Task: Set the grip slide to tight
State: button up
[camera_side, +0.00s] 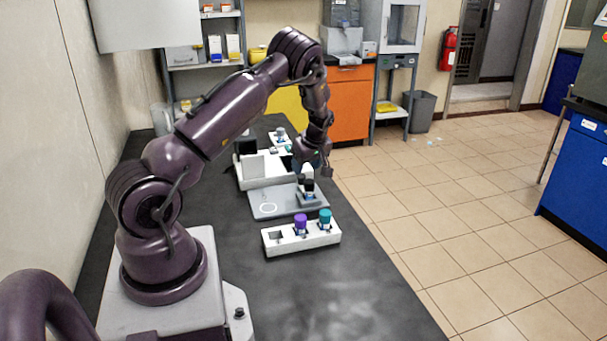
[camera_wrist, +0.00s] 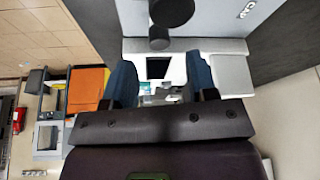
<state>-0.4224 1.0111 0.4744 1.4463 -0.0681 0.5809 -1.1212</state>
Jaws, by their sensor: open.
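My gripper (camera_side: 309,172) is over the right end of the grey plate (camera_side: 268,204), just above a small dark and grey part (camera_side: 309,196). In the wrist view my gripper (camera_wrist: 160,75) shows two blue fingers held apart, with nothing clearly between them. Beyond the fingers is a white unit (camera_wrist: 214,45) with a dark square opening (camera_wrist: 158,67). Black round parts (camera_wrist: 159,38) stand near a grey surface marked "CAP" (camera_wrist: 247,9). I cannot pick out the grip slide or its setting; it may be small or hidden by my gripper.
A white rack (camera_side: 272,248) holds a purple-capped vessel (camera_side: 300,222) and a teal-capped vessel (camera_side: 325,217); its left place is empty. A white station (camera_side: 262,183) with upright blocks stands behind the plate. The dark bench (camera_side: 330,295) is clear at the front.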

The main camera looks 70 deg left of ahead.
jog(key=v, duration=0.7)
jog(key=shift+d+r, duration=0.25)
jog(key=shift+r, duration=0.15)
jog(key=s+d+m, duration=0.1)
jog(key=s+d+f+m+h, duration=0.1)
jog(key=m, duration=0.1)
jog(key=shift+s+d+f+g, duration=0.1)
jog(key=shift+d+f+g, duration=0.1)
jog(key=shift+g, duration=0.1)
jog(key=s+d+r+m+t+h, duration=0.1)
jog(key=d+r+m, duration=0.4)
jog(key=d, duration=0.4)
jog(key=s+d+r+m+t+h, duration=0.1)
jog(key=s+d+r+m+h, duration=0.1)
jog(key=d+r+m, duration=0.55)
jog(key=s+d+r+m+t, duration=0.2)
jog(key=s+d+r, duration=0.2)
jog(key=d, duration=0.4)
jog(key=s+d+r+m+t, duration=0.3)
jog(key=s+d, duration=0.3)
jog(key=d, duration=0.2)
jog(key=shift+d+r, duration=0.35)
jog(key=shift+r, duration=0.35)
